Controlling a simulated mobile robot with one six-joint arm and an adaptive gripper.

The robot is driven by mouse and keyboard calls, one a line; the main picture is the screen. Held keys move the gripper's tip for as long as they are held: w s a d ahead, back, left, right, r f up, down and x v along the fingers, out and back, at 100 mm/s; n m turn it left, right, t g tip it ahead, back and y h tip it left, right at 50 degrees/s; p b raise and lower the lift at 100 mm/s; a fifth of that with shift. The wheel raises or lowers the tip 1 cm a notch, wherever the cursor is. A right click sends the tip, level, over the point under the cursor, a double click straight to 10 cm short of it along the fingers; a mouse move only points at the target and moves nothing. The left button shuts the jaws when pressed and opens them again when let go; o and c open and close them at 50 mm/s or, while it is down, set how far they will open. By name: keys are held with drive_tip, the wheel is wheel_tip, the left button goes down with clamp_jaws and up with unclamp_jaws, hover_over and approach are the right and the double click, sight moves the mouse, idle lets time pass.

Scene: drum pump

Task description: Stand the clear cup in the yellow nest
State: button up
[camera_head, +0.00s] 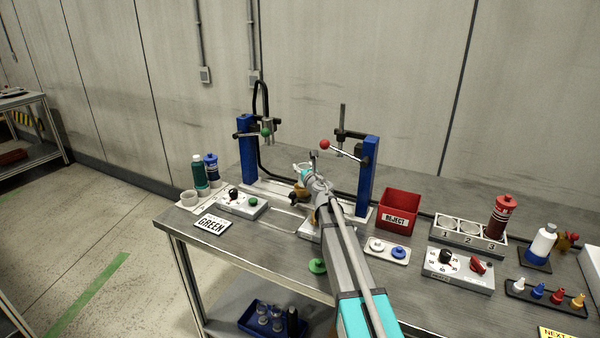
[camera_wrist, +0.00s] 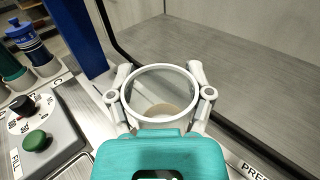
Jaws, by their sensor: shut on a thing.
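My gripper (camera_wrist: 160,98) is shut on the clear cup (camera_wrist: 160,76), with one finger on each side of it. The cup's round rim faces the wrist camera, and a pale tan patch shows through it; I cannot tell whether that is the cup's bottom or something beyond. In the head view my gripper (camera_head: 308,176) is over the bench between two blue posts, and my arm hides much of the area under it. I cannot make out the yellow nest for certain in either view.
Blue posts (camera_head: 248,150) (camera_head: 367,175) with clamp levers flank my gripper. A fill control box (camera_head: 243,204) and green and blue bottles (camera_head: 211,168) stand to the left. A red reject bin (camera_head: 398,207) and a numbered rack (camera_head: 468,234) stand to the right.

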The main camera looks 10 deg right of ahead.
sight(303, 167)
drive_tip(key=shift+w+a, duration=0.15)
drive_tip(key=shift+w, duration=0.7)
drive_tip(key=shift+w, duration=0.1)
drive_tip(key=shift+w, duration=0.2)
drive_tip(key=shift+w+a+f+b, duration=0.1)
drive_tip(key=shift+w+f+b, duration=0.3)
drive_tip(key=shift+w, duration=0.1)
drive_tip(key=shift+f+b, duration=1.4)
drive_tip(key=shift+f+b, duration=0.3)
drive_tip(key=shift+f+b, duration=0.25)
drive_tip(key=shift+b, duration=0.05)
